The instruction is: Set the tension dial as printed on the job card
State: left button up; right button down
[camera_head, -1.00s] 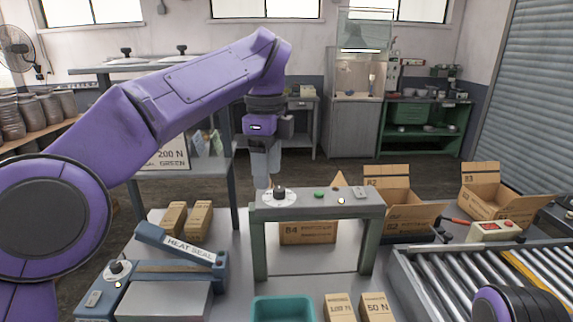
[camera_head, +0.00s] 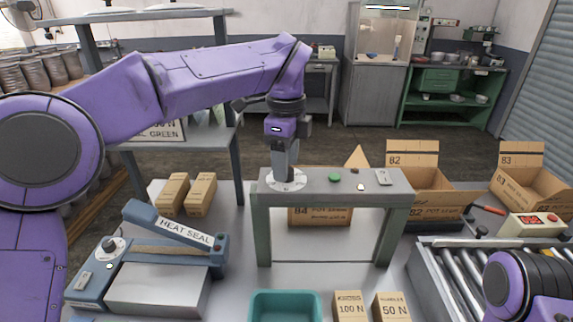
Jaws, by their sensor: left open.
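A grey-green arch stand (camera_head: 262,222) carries a white dial plate (camera_head: 298,186) at the left end of its top. My left gripper (camera_head: 286,174) points straight down over this dial, fingers open around or just above where its knob is. The fingers hide the knob, so its setting cannot be read, and I cannot tell if they touch it. My right gripper is out of view.
A green button (camera_head: 335,178) and a small switch plate (camera_head: 383,178) are on the arch top. A heat sealer (camera_head: 170,245) with its own dial (camera_head: 109,246) stands left. A teal tray (camera_head: 285,295), small cartons (camera_head: 350,308) and a roller conveyor (camera_head: 450,285) are in front and right.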

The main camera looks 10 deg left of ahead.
pick_arm(q)
jog(key=shift+f, duration=0.3)
jog(key=shift+s+d, duration=0.1)
jog(key=shift+s, duration=0.15)
jog(key=shift+w, duration=0.1)
jog(key=c, duration=1)
jog(key=shift+c, duration=0.2)
jog(key=shift+m, duration=0.3)
jog(key=m+p, duration=0.1)
jog(key=m, duration=0.3)
jog(key=shift+m, duration=0.3)
jog(key=m+p, duration=0.1)
jog(key=m, duration=0.2)
jog(key=shift+p, duration=0.4)
jog(key=shift+m+p, duration=0.7)
jog(key=shift+m, duration=1)
jog(key=shift+f, duration=0.1)
